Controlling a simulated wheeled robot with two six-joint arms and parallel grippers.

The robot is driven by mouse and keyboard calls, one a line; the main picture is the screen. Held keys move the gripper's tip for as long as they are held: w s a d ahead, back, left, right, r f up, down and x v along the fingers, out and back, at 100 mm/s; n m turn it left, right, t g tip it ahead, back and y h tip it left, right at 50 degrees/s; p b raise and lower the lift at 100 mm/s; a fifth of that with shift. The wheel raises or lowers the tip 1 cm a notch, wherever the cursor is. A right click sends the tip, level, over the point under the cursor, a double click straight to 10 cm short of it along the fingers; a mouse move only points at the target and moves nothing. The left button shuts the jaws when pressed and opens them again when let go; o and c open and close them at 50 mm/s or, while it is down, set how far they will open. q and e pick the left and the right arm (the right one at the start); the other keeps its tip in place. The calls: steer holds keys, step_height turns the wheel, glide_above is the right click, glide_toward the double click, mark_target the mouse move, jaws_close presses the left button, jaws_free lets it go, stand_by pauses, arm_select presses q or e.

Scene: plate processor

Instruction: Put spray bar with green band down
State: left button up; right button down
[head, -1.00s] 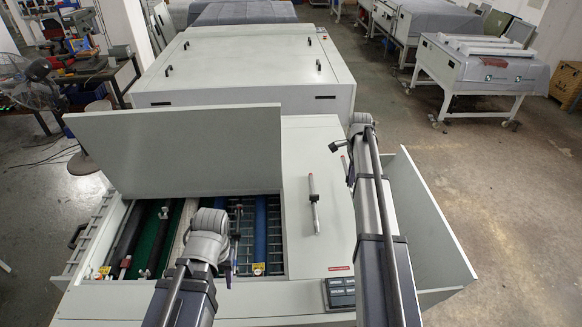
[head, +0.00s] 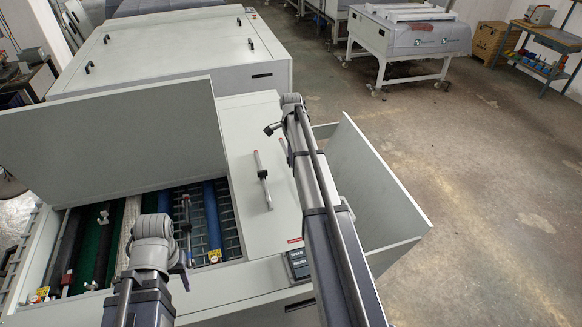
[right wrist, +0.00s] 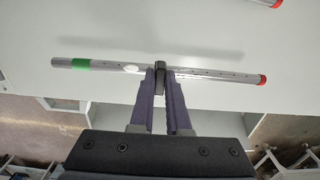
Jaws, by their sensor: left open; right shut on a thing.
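The spray bar with green band (right wrist: 110,66) is a thin silver tube with a green band near its left end and a red right end in the right wrist view. My right gripper (right wrist: 161,80) is shut on the dark block at its middle. The bar is over the pale cover and its shadow falls beside it; I cannot tell whether it touches. In the head view my right gripper (head: 273,128) is largely hidden by its arm. My left gripper (head: 184,258) is open and empty over the opened machine bay, its fingers hard to make out.
Another spray bar (head: 262,180) lies on the machine's pale cover (head: 240,130); its red end also shows in the right wrist view (right wrist: 276,3). A raised lid (head: 110,140) stands behind the bay with rollers. An open side panel (head: 375,195) stands at right.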

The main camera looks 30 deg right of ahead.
arm_select(q)
steer(key=shift+f+b, duration=1.65)
steer(key=shift+f, duration=0.15)
arm_select(e)
steer(key=shift+f, duration=1.8)
arm_select(q)
steer(key=shift+f, duration=0.2)
arm_select(e)
steer(key=shift+f, duration=0.25)
steer(key=c, duration=0.9)
jaws_free()
steer(key=shift+r, duration=0.1)
arm_select(q)
steer(key=shift+r, duration=0.1)
arm_select(e)
step_height(320, 180, up, 8)
steer(key=p, duration=0.7)
steer(key=shift+p, duration=0.3)
arm_select(q)
step_height(320, 180, up, 8)
